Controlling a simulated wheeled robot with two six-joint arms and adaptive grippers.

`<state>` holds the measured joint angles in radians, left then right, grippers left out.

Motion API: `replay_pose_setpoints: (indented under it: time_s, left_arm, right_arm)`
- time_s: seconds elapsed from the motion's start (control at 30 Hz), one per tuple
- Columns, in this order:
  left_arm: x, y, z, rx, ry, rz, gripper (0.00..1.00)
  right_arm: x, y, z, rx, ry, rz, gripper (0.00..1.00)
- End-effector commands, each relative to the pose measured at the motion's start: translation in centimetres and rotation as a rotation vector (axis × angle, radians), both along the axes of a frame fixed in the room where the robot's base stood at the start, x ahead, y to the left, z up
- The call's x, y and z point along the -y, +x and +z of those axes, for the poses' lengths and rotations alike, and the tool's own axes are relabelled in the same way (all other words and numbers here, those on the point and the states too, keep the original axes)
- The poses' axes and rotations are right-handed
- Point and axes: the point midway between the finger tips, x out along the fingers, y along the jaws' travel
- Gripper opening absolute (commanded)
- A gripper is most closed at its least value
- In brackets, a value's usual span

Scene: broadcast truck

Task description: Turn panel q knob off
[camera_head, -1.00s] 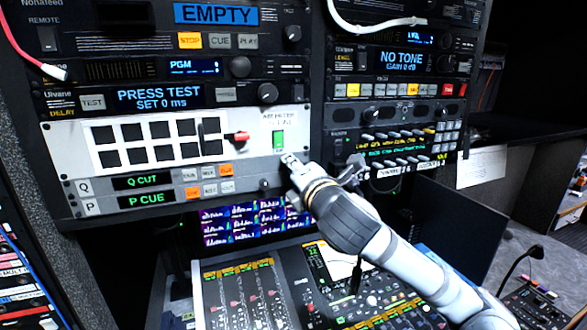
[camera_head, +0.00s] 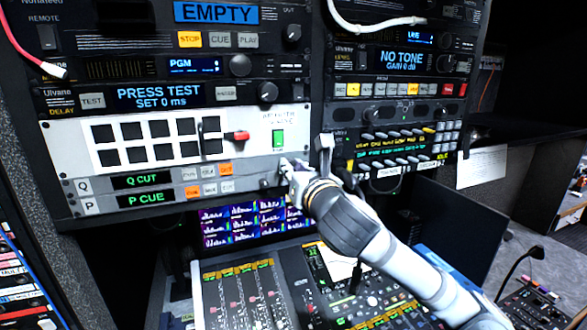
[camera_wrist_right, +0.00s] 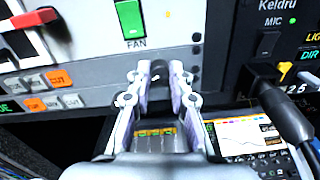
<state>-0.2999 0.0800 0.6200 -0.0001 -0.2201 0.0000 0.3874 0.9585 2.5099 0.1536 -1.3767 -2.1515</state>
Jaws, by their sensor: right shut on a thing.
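Panel Q is the upper of two small rows in the silver rack panel, with a green "Q CUT" display (camera_head: 141,180) and small buttons (camera_head: 209,188) to its right. My right gripper (camera_head: 285,166) is at the right end of this row, against the panel. In the right wrist view its two fingers (camera_wrist_right: 157,76) are closed in on a small dark knob, mostly hidden between the fingertips. I cannot read the knob's pointer or setting. My left gripper is in neither view.
A green-lit FAN switch (camera_head: 279,138) sits just above my right gripper. A red lever (camera_head: 237,135) is to its upper left. A black plug with its cable (camera_wrist_right: 287,105) stands to the right of the fingers. A mixing console (camera_head: 240,295) lies below.

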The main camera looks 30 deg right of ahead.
Motion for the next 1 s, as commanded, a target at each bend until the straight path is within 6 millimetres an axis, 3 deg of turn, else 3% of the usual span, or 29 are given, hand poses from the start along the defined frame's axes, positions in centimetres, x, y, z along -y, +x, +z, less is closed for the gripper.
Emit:
replay_pose_setpoints:
  time_s: [0.5, 1.0]
  left_arm:
    - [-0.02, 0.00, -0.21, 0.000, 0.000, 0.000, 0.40]
    - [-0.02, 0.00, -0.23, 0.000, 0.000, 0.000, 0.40]
  right_arm:
    - [0.05, 0.01, -0.33, -0.080, -0.298, 0.001, 0.00]
    - [0.06, 0.02, -0.37, -0.093, -0.347, 0.001, 0.00]
